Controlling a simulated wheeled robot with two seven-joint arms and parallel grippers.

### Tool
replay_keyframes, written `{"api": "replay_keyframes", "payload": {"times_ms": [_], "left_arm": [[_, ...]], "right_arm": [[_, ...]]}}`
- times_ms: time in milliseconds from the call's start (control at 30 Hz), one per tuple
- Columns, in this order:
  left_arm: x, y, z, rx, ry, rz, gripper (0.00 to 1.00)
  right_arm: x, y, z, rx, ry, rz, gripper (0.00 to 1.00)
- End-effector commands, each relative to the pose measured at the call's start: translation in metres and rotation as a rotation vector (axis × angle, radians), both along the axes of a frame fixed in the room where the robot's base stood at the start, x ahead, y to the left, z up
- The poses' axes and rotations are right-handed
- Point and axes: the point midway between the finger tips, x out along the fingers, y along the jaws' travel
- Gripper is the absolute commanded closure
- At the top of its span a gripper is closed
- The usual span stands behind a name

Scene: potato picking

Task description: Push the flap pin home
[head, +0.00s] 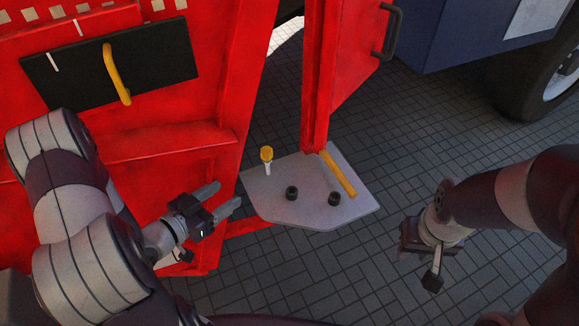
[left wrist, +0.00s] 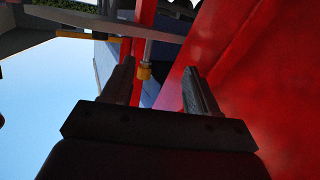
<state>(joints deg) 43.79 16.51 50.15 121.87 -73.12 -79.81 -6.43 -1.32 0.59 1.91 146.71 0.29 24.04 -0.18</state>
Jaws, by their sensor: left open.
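The flap pin (head: 266,154) has a yellow head and a pale metal shaft. It stands upright at the left back edge of a grey plate (head: 310,211), with a length of shaft showing below the head. My left gripper (head: 227,195) is open and empty, to the left of the pin and nearer to me. In the left wrist view the yellow pin head (left wrist: 144,71) appears between the two open fingers (left wrist: 158,66), beyond their tips and apart from them. The shaft's lower end is hidden at the plate. My right gripper (head: 433,270) is off to the right, away from the plate; its jaw gap is unclear.
Two black knobs (head: 291,193) and a yellow bar (head: 338,174) are on the plate. A red panel (head: 180,170) rises left of it, and a red post (head: 314,90) stands behind. A black panel with a yellow handle (head: 112,70) is at upper left. Tiled floor is clear to the right.

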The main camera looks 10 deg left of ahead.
Motion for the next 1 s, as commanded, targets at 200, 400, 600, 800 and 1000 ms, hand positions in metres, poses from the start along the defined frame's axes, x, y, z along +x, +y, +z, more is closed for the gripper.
{"api": "replay_keyframes", "payload": {"times_ms": [200,400,600,800,1000], "left_arm": [[0.012,-0.017,0.048,-0.093,-0.205,-0.053,0.41],[0.049,-0.042,0.049,-0.09,-0.205,-0.054,0.41],[0.07,-0.057,0.051,-0.089,-0.204,-0.051,0.41],[0.098,-0.079,0.053,-0.089,-0.204,-0.05,0.41],[0.105,-0.083,0.051,-0.089,-0.202,-0.046,0.41]], "right_arm": [[0.0,0.0,0.004,0.0,-0.001,0.0,0.65],[0.0,0.0,0.012,0.0,-0.001,0.0,0.65],[0.0,0.0,0.018,0.0,0.0,0.0,0.65],[0.0,0.0,0.028,0.0,-0.001,0.0,0.65],[0.0,0.0,0.027,0.0,0.0,0.0,0.65]]}}
